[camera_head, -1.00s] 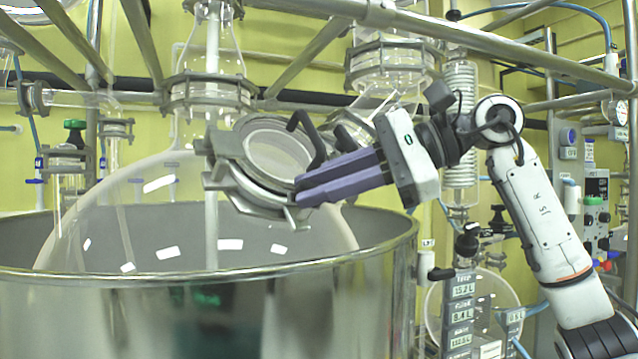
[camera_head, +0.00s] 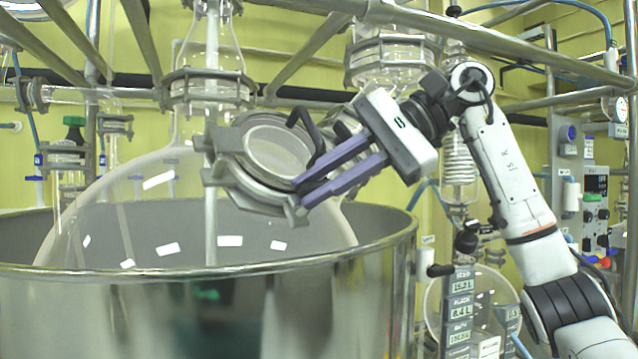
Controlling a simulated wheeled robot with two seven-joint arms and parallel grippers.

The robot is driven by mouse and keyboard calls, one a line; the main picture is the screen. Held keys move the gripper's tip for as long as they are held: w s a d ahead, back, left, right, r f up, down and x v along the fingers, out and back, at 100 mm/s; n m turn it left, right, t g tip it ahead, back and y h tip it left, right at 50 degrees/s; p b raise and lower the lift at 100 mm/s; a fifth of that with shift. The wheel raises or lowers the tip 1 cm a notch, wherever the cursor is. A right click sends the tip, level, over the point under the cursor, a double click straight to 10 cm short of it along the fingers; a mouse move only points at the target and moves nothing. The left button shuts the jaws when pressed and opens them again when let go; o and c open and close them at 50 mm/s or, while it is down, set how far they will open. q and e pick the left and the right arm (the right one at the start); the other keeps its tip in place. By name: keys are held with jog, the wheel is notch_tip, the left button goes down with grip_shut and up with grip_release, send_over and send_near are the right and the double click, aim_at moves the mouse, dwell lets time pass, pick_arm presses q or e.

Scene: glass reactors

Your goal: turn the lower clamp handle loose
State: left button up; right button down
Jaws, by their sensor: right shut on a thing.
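A grey clamp (camera_head: 232,172) rings the round glass port on the side of the big glass vessel. A black upper clamp handle (camera_head: 306,132) curves out from its top right. My right gripper (camera_head: 302,192) is at the lower right of the clamp. Its two purple fingers are shut on the lower clamp handle (camera_head: 312,184), a dark piece mostly hidden between them. The fingers slant down to the left from the white gripper body. My left gripper is not in view.
The large glass vessel (camera_head: 120,215) sits in a wide steel bath (camera_head: 200,315) below the clamp. Metal frame bars (camera_head: 470,47) cross above my right arm. A coil condenser (camera_head: 459,180) and a control panel (camera_head: 596,195) stand to the right.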

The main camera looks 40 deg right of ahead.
jog(key=c, duration=1.8)
grip_release()
jog(key=v, duration=1)
jog(key=shift+r, duration=0.1)
jog(key=shift+d, duration=0.1)
